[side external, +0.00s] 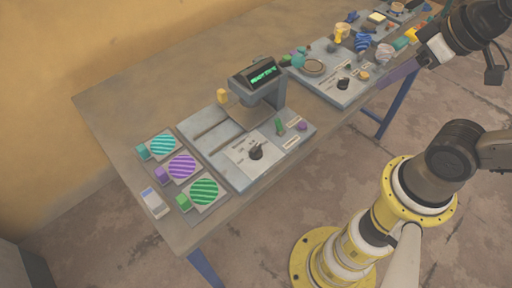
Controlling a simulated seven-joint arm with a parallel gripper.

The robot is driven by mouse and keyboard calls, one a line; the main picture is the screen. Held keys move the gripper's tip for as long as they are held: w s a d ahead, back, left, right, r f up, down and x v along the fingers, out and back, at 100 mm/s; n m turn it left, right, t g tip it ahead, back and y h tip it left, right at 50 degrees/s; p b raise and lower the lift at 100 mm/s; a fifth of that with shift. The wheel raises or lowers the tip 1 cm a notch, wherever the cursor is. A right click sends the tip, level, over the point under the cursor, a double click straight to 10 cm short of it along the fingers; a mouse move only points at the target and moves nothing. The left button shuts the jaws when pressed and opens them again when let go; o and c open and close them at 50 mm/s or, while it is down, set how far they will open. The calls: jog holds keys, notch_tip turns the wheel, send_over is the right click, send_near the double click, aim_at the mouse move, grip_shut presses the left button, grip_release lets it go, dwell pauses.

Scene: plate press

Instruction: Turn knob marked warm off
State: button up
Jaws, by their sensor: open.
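A black knob (256,152) sits on a pale panel at the front of the near grey press unit (225,160). A second black knob (343,84) sits on the farther grey unit (330,92), near a round plate (313,67). Small lettering surrounds both knobs, but it is too small to read, so I cannot tell which is marked warm. My gripper (428,54) is at the upper right, beyond the table's right edge and apart from both knobs. Its fingers are small and hard to make out, and nothing shows held in it.
A display with green text (263,74) stands over the near unit. Striped cyan (161,145), purple (182,167) and green discs (204,192) lie at the table's near left. Several cluttered small items, including a blue striped one (362,42), lie at the far end. The left tabletop is clear.

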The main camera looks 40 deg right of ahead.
jog(key=w+a+r+m, duration=0.1)
jog(key=w+r+m, duration=0.35)
jog(key=m, duration=0.55)
jog(key=m+g, duration=0.5)
jog(key=g, duration=0.1)
send_over(256, 146)
notch_tip(256, 146, down, 14)
notch_tip(256, 146, down, 13)
jog(key=shift+r, duration=0.1)
grip_shut()
